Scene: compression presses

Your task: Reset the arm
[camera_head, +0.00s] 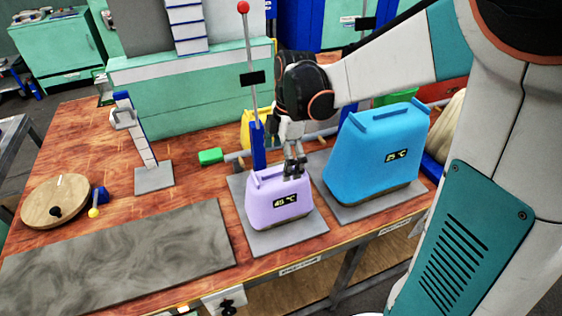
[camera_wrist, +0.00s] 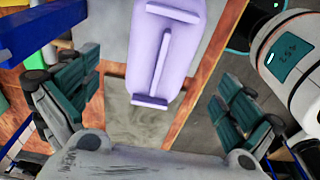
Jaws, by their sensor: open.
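My gripper (camera_head: 294,167) is in the head view just above and beside the top of the purple box (camera_head: 284,203), which has a display reading 45 °C. In the wrist view the two finger pads stand wide apart, with my gripper (camera_wrist: 155,100) open and empty. The purple box (camera_wrist: 162,60) shows in the wrist view beyond the fingers, with a raised bar along its top. It stands upright on a grey plate (camera_head: 252,243). In the head view I cannot tell whether the fingertips touch the box.
A larger blue box (camera_head: 372,155) reading 25 °C stands right of the purple one. A thin pole with a red ball (camera_head: 244,8) rises behind my gripper. A blue-white stand (camera_head: 138,135), round wooden disc (camera_head: 57,200) and grey mat (camera_head: 130,260) lie left. A green block (camera_head: 210,156) lies behind.

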